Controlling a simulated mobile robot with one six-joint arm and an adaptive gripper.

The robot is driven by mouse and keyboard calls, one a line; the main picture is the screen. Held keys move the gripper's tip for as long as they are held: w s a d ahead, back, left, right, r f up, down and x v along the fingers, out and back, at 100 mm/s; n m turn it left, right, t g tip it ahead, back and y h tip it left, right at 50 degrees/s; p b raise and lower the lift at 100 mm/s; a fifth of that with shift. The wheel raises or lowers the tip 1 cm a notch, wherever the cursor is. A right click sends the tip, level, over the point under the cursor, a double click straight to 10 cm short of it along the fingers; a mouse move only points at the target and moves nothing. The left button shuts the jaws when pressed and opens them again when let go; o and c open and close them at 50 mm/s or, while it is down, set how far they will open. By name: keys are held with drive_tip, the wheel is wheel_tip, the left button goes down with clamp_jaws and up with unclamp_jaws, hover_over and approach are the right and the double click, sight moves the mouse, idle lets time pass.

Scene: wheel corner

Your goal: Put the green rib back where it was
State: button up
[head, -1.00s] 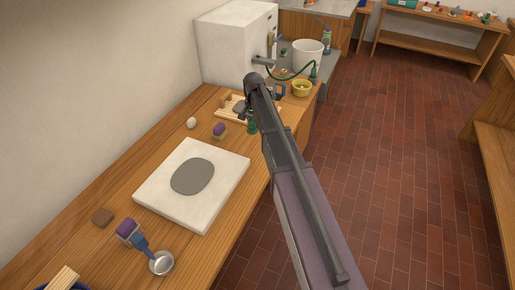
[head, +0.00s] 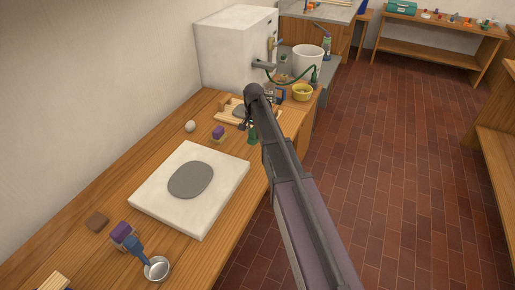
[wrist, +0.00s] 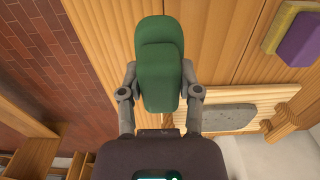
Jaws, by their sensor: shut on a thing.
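The green rib (wrist: 160,50) is between the two fingers of my gripper (wrist: 160,88) in the wrist view, and the gripper is shut on it. It looks like a rounded green block with a second rounded face on top. In the head view the green rib (head: 252,136) shows just left of my arm, near the right edge of the wooden bench (head: 80,195). My arm hides most of my gripper there. I cannot tell whether the rib touches the bench.
A wooden board with a grey piece (wrist: 235,117) lies close beside the rib.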

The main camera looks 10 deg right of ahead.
drive_tip(key=shift+f+b, duration=0.9)
drive_tip(key=shift+f, duration=0.4)
drive_tip(key=shift+f+b, duration=1.85)
drive_tip(key=shift+b, duration=0.05)
drive_tip(key=shift+f, duration=0.1)
drive_tip(key=o, duration=1)
drive_tip(key=shift+r, duration=0.2)
wheel_tip(320, 180, up, 12)
drive_tip(key=p, duration=1.2)
